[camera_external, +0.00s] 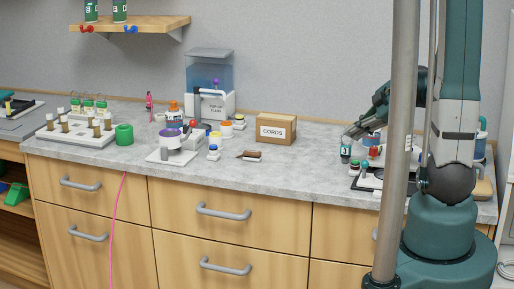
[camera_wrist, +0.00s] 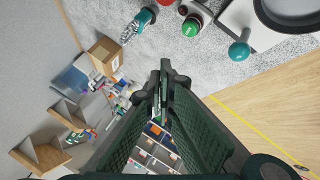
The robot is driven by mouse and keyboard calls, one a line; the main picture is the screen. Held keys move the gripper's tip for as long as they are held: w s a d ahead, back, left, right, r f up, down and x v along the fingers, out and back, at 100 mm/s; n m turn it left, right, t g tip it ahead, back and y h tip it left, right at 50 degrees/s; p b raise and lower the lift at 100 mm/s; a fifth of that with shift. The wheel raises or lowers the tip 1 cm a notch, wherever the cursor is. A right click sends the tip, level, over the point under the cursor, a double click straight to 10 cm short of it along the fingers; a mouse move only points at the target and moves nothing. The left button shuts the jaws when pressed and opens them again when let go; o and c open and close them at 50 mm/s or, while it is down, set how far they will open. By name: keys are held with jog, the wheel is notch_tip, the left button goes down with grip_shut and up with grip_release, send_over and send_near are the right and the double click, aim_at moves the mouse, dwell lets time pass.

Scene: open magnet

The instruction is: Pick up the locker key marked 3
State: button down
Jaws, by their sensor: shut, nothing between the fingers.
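A small dark item with a teal part and a white label reading 3 (camera_external: 345,152) is near the back of the right-hand counter; whether it is a key is too small to tell. A teal item with a pale end (camera_wrist: 138,25), which seems to be the same one, shows at the top of the wrist view. My gripper (camera_external: 350,133) is just above the marked item in the external view. In the wrist view my gripper (camera_wrist: 163,85) has its fingertips together with nothing between them, apart from the teal item.
A cardboard box marked CORDS (camera_external: 276,129) stands left of my gripper. Red and green knobbed items (camera_wrist: 191,26) and a teal-knobbed item (camera_wrist: 239,50) are close by. A white tray with several green-topped pieces (camera_external: 75,138) is far left. Counter between box and gripper is clear.

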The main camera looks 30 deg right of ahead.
jog(key=c, duration=2)
grip_release()
jog(key=shift+r, duration=0.15)
jog(key=shift+r, duration=2.4)
jog(key=n+g+h+p, duration=0.3)
jog(key=n+g+h, duration=0.35)
jog(key=n, duration=0.55)
send_over(345, 146)
jog(key=shift+g+y, duration=0.25)
jog(key=shift+y, duration=0.2)
jog(key=shift+w+f, duration=0.1)
jog(key=shift+f, duration=4.1)
